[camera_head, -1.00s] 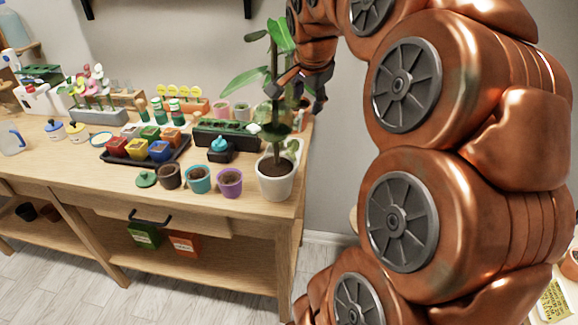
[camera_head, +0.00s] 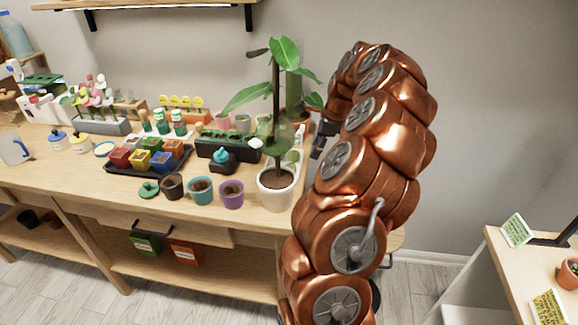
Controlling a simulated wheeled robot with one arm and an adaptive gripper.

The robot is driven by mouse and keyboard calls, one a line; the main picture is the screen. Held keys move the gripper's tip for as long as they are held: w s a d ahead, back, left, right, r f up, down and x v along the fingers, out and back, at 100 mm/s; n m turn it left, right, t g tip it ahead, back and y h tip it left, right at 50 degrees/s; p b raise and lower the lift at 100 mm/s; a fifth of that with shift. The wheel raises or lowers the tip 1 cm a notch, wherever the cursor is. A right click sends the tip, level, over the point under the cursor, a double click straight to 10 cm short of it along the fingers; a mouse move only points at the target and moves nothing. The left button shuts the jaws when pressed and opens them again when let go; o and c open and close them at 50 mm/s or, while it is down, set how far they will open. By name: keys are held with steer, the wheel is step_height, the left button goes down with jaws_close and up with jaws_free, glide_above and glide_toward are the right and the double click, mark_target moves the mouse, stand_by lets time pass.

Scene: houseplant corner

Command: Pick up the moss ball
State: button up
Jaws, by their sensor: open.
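I cannot make out a moss ball for certain. A small green round thing (camera_head: 149,188) lies at the bench's front edge, left of the brown pot; it looks flat with a bump on top, too small to tell. My gripper (camera_head: 321,142), dark and small in this view, is at the bench's right end, just right of the tall potted plant (camera_head: 276,186) in its white pot. It is open, with nothing visible in it. My copper arm partly hides it.
Brown (camera_head: 172,187), teal (camera_head: 201,191) and purple (camera_head: 231,194) pots line the front of the wooden bench (camera_head: 120,192). A black tray (camera_head: 130,171) holds several coloured pots.

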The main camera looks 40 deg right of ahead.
steer(key=y+p, duration=0.1)
glide_above(291, 166)
steer(key=s+d, duration=0.2)
steer(key=shift+a+f, duration=0.25)
steer(key=shift+f, duration=0.5)
steer(key=shift+w+a+f+y+p, duration=0.1)
steer(key=shift+w+a+f+p, duration=0.1)
steer(key=shift+f, duration=0.25)
steer(key=shift+w+a+f+y+p, duration=0.1)
steer(key=shift+w+f+p, duration=0.1)
steer(key=shift+f, duration=0.3)
steer(key=shift+w+a+f+y+p, duration=0.1)
steer(key=shift+w+a+f+p, duration=0.1)
steer(key=shift+f, duration=0.25)
steer(key=shift+d+p+x, duration=0.2)
steer(key=shift+p+x, duration=0.7)
steer(key=shift+x, duration=1.3)
steer(key=c, duration=0.5)
